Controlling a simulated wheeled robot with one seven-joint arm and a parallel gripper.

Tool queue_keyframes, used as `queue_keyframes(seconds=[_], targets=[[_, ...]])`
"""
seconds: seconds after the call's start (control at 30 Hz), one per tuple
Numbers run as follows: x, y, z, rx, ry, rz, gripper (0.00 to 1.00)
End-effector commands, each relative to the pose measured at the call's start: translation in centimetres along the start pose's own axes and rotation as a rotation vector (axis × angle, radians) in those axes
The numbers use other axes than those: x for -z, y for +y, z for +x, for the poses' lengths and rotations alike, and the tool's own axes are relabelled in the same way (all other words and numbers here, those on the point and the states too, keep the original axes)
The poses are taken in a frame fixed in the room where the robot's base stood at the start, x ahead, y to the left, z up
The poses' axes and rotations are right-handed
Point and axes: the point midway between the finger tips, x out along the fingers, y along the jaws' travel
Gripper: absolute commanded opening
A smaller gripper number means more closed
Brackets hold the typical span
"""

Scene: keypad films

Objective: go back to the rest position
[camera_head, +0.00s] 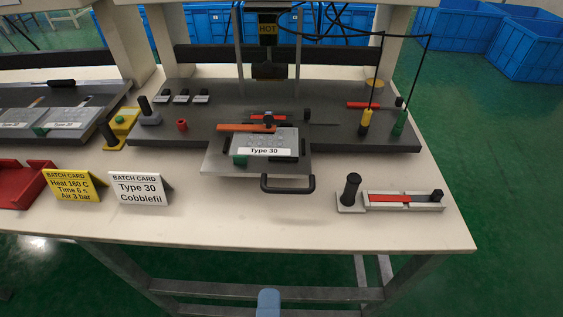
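My gripper is not in view in the head view. A rounded blue-grey part at the bottom edge, below the bench front, looks like part of my own arm. The white bench (300,224) carries a press station on a dark base plate (205,128). A grey plate (220,160) labelled "Type 30" lies at the front of the station, with a black handle (290,190) towards me. An orange-red bar (240,128) lies across its back part. A press head marked "HOT" (268,32) hangs above and behind the plate.
Two batch cards, yellow (72,186) and white (140,190), stand at the front left beside a red tray (20,184). A slide fixture (402,200) with a black knob (350,189) sits at the front right. Green (400,124) and yellow (366,121) probes stand behind it.

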Motion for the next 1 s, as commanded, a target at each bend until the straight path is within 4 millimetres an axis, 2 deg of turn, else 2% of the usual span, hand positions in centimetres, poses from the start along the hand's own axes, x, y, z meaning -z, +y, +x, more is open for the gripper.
queue_keyframes(seconds=[0.27, 0.57, 0.67, 0.8, 1.0], targets=[[-1.9, -2.4, 0.2, 0.083, 0.032, 0.077, 0.38], [-5.4, -6.0, -0.6, 0.215, 0.075, 0.270, 0.38], [-7.3, -7.3, -1.6, 0.266, 0.086, 0.389, 0.38], [-10.6, -8.3, -3.9, 0.322, 0.089, 0.636, 0.38], [-15.7, -7.0, -8.1, 0.297, 0.059, 1.035, 0.38]])
